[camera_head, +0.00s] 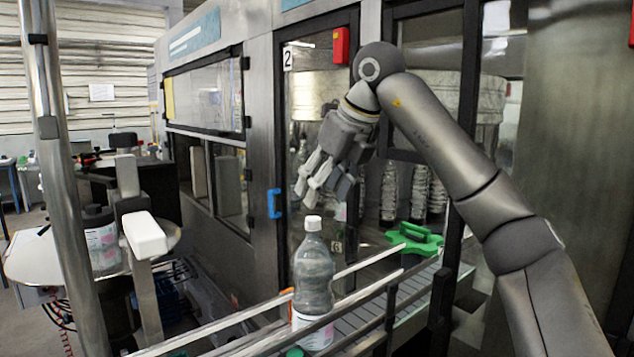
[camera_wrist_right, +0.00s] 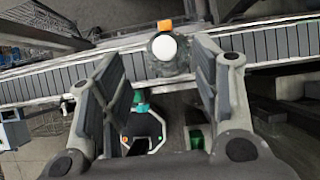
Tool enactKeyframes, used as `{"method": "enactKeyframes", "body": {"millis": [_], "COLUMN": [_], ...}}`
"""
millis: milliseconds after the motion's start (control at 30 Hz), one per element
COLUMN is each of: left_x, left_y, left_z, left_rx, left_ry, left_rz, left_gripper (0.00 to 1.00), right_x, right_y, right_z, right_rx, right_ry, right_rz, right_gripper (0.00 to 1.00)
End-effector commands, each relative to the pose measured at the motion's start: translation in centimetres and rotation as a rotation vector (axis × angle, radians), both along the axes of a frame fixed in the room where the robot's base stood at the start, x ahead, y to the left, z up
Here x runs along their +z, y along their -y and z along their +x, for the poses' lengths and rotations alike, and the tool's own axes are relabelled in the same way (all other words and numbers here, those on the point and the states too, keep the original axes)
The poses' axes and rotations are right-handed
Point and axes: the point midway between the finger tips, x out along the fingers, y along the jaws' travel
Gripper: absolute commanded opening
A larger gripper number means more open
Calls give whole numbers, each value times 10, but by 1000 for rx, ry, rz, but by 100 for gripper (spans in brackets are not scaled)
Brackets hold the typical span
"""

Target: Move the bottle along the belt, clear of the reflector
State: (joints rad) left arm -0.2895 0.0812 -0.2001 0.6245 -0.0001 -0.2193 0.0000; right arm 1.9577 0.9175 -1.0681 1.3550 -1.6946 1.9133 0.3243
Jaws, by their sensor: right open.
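The bottle (camera_head: 313,271) is clear grey with a white cap and a white label. It stands upright on the belt (camera_head: 412,286), between the guide rails. In the right wrist view the bottle (camera_wrist_right: 166,50) is seen from above, between the fingertips in the picture. My right gripper (camera_head: 318,188) is open and empty above the bottle, apart from it; its spread fingers (camera_wrist_right: 160,60) fill both sides of the wrist view. A small orange block (camera_wrist_right: 164,26), perhaps on the reflector, is beside the bottle. My left gripper is not in view.
Metal rails (camera_head: 360,270) run along the belt. A green guide piece (camera_head: 415,240) stands farther along it, near the machine opening. The machine door with a blue handle (camera_head: 274,203) stands behind the bottle. A metal post (camera_head: 62,200) and a white-topped device (camera_head: 145,236) stand at left.

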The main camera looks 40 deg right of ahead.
Motion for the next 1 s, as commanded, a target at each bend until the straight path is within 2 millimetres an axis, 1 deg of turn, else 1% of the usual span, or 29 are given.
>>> {"method": "enactKeyframes", "body": {"millis": [67,167,267,400,500,633,733,867,1000], "left_x": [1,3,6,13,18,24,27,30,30], "left_y": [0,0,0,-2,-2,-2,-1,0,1], "left_z": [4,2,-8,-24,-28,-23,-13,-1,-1], "left_rx": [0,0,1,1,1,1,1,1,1], "left_ry": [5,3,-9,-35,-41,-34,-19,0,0], "left_rz": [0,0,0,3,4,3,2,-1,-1], "left_gripper": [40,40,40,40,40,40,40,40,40], "right_x": [1,-5,-18,-40,-55,-72,-82,-89,-91], "right_y": [6,7,6,5,4,3,2,2,2], "right_z": [-3,0,7,20,29,39,44,48,49], "right_rx": [-18,-20,-19,-18,-17,-16,-17,-16,-16], "right_ry": [-6,-9,-11,-12,-10,-9,-7,-6,-5], "right_rz": [-8,-10,-10,-9,-9,-8,-8,-9,-8], "right_gripper": [57,57,57,57,57,57,57,57,57]}}
